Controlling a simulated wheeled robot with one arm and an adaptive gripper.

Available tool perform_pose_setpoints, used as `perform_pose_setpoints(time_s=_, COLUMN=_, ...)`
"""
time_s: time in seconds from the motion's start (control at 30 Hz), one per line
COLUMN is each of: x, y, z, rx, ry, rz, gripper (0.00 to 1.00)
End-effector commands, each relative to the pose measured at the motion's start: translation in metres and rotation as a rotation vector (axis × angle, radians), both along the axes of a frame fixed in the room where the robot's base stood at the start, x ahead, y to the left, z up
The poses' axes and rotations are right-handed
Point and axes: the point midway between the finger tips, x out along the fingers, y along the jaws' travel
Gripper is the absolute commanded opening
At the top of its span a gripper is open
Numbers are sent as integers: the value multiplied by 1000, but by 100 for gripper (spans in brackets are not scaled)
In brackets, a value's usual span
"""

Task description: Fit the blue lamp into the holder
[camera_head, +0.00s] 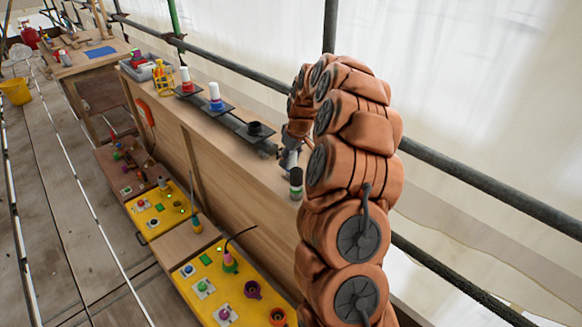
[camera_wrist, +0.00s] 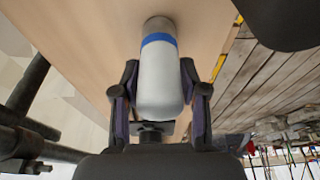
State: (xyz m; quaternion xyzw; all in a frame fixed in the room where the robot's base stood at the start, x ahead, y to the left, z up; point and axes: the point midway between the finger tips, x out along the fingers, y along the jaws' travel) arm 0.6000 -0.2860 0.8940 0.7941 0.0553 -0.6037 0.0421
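The blue lamp (camera_wrist: 158,85) is a white, round-ended cylinder with a blue band and a grey cap, seen in the wrist view. My gripper (camera_wrist: 159,80) has a finger on each side of it, close against it, and appears shut on it. In the head view my gripper (camera_head: 289,148) is over the right end of the bench, with a pale piece that may be the lamp partly hidden below it. I cannot tell whether the cap touches the bench. An empty black holder (camera_head: 255,129) sits on the bench, left of my gripper.
A white lamp with a blue base (camera_head: 216,98) and one with a red base (camera_head: 186,80) stand in holders farther along the bench (camera_head: 180,128). Scaffold rails (camera_head: 460,180) run behind. Yellow panels (camera_head: 235,285) lie in front.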

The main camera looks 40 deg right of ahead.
Motion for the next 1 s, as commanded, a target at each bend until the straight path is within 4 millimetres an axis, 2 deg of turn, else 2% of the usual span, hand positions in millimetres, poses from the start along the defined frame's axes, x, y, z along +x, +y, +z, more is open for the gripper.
perform_pose_setpoints(time_s=0.03, x=0, y=0, z=0, rx=0, ry=0, rz=0, gripper=35)
perform_pose_setpoints(time_s=0.37, x=0, y=0, z=0, rx=0, ry=0, rz=0, gripper=1)
perform_pose_setpoints(time_s=0.67, x=0, y=0, z=4, rx=-1, ry=-1, rz=0, gripper=1)
perform_pose_setpoints(time_s=0.77, x=1, y=-1, z=15, rx=-1, ry=-4, rz=-1, gripper=1)
perform_pose_setpoints(time_s=1.0, x=1, y=-1, z=59, rx=-3, ry=-6, rz=-2, gripper=1)
